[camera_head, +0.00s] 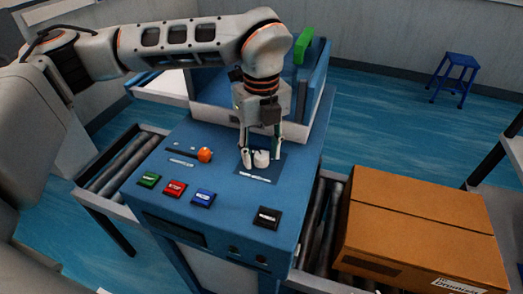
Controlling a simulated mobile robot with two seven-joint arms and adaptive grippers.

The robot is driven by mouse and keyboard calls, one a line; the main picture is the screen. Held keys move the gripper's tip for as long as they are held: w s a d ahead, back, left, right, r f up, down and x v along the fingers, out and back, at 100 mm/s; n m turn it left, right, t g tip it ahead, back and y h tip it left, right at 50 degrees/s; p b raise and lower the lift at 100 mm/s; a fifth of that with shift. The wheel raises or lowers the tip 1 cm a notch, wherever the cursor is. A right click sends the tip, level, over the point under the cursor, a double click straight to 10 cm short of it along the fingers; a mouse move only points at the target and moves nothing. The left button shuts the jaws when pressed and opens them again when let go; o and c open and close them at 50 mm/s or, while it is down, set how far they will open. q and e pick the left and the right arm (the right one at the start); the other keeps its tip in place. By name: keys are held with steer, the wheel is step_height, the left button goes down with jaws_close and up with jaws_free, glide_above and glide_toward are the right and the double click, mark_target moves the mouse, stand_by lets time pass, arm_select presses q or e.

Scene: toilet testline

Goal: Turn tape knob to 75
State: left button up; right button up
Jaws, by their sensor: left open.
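The tape knob (261,159) is a small white knob on a dark blue plate (258,175) on top of the blue machine. My left gripper (262,155) points down over it, with its fingers apart around the knob. I cannot tell whether the fingers touch it. The scale marks around the knob and its setting are too small to read. My right gripper is not in view.
An orange knob (205,155) and green (149,179), red (174,188), blue (203,198) and black (267,217) buttons sit on the panel. A cardboard box (420,225) stands on the right roller conveyor. Another conveyor (120,165) lies left. A blue stool (455,78) stands behind.

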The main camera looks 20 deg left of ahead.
arm_select(q)
steer(key=shift+c, duration=0.3)
steer(key=c, duration=1)
steer(key=shift+c, duration=0.2)
steer(key=shift+m, duration=0.3)
steer(key=m, duration=0.3)
steer(key=shift+m, duration=0.4)
steer(key=m, duration=0.4)
steer(key=shift+m, duration=0.3)
steer(key=m, duration=0.4)
steer(key=shift+r, duration=0.1)
steer(key=shift+m+p, duration=0.4)
steer(key=shift+m, duration=2)
steer(key=shift+w, duration=0.1)
